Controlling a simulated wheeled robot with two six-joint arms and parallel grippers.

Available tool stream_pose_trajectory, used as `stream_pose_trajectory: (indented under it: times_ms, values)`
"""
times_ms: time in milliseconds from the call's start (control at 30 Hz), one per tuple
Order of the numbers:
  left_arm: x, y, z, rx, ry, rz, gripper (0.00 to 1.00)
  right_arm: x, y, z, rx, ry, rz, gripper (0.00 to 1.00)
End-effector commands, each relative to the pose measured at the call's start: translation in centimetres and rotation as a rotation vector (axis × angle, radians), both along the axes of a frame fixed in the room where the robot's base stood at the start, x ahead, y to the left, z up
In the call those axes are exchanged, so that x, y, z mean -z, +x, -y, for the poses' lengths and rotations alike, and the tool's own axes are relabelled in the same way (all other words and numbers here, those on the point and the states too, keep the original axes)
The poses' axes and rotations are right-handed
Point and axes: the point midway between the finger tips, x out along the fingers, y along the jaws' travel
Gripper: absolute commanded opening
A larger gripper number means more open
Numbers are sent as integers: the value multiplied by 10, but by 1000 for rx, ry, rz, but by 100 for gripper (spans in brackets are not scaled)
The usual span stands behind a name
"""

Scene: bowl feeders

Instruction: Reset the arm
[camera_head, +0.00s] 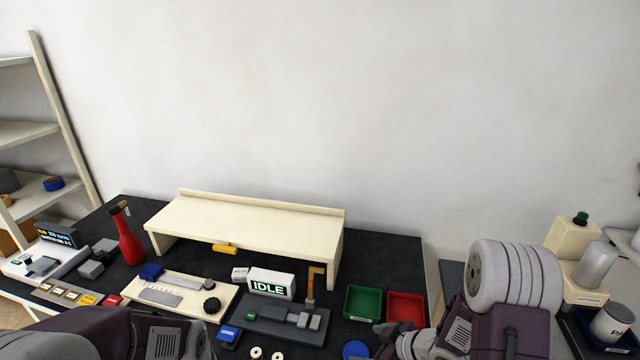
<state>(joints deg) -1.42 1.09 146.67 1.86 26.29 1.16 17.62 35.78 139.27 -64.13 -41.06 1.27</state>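My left arm (110,335) enters at the bottom left, and its gripper is out of view below the picture edge. My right arm (500,310) enters at the bottom right. A dark, grey-jointed end part of it, perhaps the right gripper (398,332), shows at the bottom edge near the red bin. Whether it is open or shut does not show. No held object is visible.
A cream riser shelf (250,218) stands on the black table. In front are a lit "IDLE" display (270,284), a grey fixture (285,318), a cream tool board (180,297), a red bottle (127,240), a green bin (362,303) and a red bin (405,308).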

Motion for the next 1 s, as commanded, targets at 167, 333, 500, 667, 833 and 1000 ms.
stream_pose_trajectory:
  times_ms: [167, 333, 500, 667, 833, 1000]
  values:
    - [0, 0, 0, 0, 0, 0, 36, -84, 32, -9, 143, -136, 127, 87]
    - [0, 0, 0, 0, 0, 0, 36, -92, -30, 28, 561, -187, -166, 87]
    - [0, 0, 0, 0, 0, 0, 36, -64, -113, 29, 780, -163, -550, 87]
    - [0, 0, 0, 0, 0, 0, 36, -61, -137, 26, 800, -176, -657, 87]
    - [0, 0, 0, 0, 0, 0, 36, -60, -137, 26, 800, -178, -657, 87]
    - [0, 0, 0, 0, 0, 0, 36, -60, -137, 26, 800, -178, -657, 87]
